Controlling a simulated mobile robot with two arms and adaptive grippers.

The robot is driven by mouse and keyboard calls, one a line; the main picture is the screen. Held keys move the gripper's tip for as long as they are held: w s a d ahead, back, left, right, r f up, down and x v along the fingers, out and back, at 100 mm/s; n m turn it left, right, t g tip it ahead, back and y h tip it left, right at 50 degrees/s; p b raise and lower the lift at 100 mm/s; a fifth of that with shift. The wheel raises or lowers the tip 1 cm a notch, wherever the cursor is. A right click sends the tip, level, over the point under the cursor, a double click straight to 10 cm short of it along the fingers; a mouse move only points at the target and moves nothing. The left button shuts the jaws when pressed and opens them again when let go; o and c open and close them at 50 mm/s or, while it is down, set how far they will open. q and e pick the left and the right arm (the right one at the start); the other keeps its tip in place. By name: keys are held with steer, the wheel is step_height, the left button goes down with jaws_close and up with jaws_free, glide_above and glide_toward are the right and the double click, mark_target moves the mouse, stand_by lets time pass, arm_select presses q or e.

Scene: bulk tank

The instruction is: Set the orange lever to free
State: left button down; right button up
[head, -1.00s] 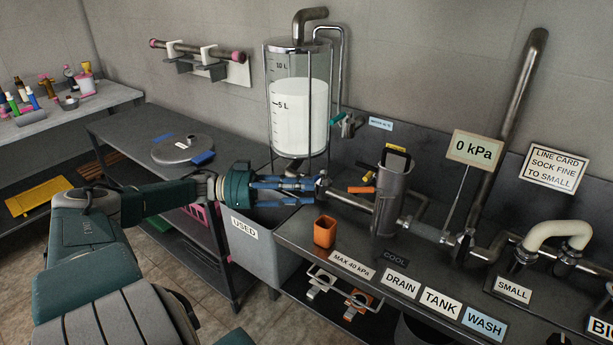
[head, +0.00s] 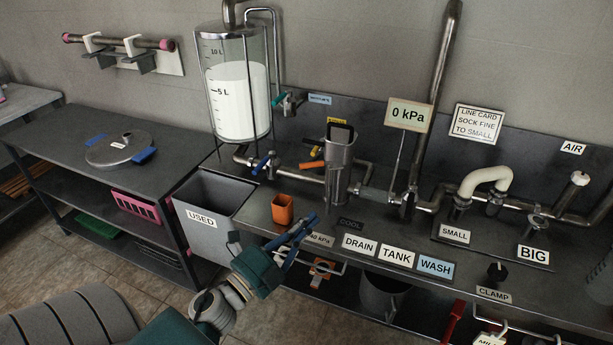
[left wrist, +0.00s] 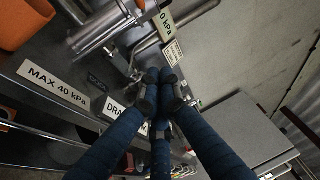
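The orange lever (head: 311,164) sits on the pipework behind the bench, just left of the upright steel strainer housing (head: 339,165). It lies nearly level, its free end pointing left. No label reading "free" is legible; a small yellow tag (head: 337,121) above is too small to read. My left gripper (head: 309,222) is over the bench's front edge, by the "MAX 40 kPa" label, well in front of and below the lever. In the left wrist view its blue fingers (left wrist: 164,92) converge with their tips together and nothing visible between them. My right gripper is out of view.
An orange cup (head: 282,210) stands on the bench left of my left gripper. A blue-handled valve (head: 260,164) is under the clear tank (head: 240,101). A grey "USED" bin (head: 225,206) is at left. The 0 kPa sign (head: 409,114) stands right of the strainer housing.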

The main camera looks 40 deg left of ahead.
arm_select(q)
steer(key=s+a+r+y, duration=0.1)
steer(key=s+a+y, duration=0.1)
steer(key=a+y, duration=0.1)
steer(key=p, duration=0.3)
glide_toward(320, 165)
steer(key=w+d, duration=0.2)
steer(key=d, duration=0.1)
steer(key=w+a, duration=0.1)
steer(key=w+a+p, duration=0.1)
steer(key=a, duration=0.1)
steer(key=shift+w+r, duration=0.4)
